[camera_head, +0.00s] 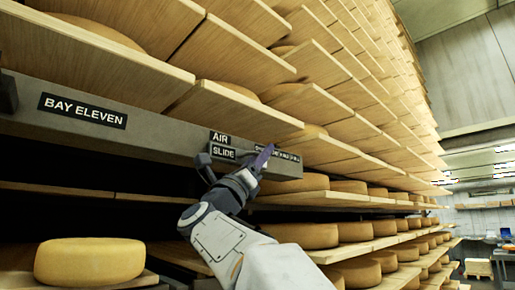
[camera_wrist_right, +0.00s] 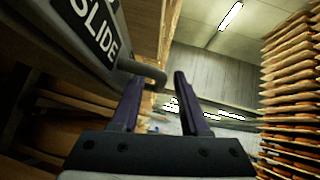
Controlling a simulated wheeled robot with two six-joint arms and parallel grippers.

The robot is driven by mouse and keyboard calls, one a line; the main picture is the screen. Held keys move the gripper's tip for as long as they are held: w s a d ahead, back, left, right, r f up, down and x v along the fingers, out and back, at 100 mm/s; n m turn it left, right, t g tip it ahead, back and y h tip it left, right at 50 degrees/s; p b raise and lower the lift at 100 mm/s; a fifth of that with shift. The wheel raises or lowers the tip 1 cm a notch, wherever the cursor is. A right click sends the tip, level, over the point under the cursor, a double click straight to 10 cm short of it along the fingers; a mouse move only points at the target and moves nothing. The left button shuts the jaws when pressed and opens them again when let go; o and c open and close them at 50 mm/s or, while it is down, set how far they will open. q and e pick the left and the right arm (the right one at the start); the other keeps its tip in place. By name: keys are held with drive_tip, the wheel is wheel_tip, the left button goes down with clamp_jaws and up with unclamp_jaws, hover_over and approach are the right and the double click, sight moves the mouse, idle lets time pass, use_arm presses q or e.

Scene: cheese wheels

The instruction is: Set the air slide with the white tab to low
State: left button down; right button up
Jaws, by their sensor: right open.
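The labels "AIR" (camera_head: 220,138) and "SLIDE" (camera_head: 223,153) are on the grey beam (camera_head: 160,137) along the shelf front. A dark rounded handle-like part (camera_head: 203,163) juts out just left of and below the labels. I cannot make out a white tab in either view. My right gripper (camera_head: 264,155) is at the beam, just right of the labels, its purple fingers covering part of a further label. In the right wrist view its fingers (camera_wrist_right: 160,80) stand apart. A dark bent bar (camera_wrist_right: 143,70) shows near the left finger; I cannot tell whether they touch. My left gripper is out of view.
A "BAY ELEVEN" plate (camera_head: 82,111) is on the beam's left part. Wooden shelves (camera_head: 215,50) with cheese wheels (camera_head: 90,262) rise above and below the beam. The aisle (camera_head: 475,245) at the right is open, with a table at its far end.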

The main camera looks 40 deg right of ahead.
clamp_jaws()
idle(1.5)
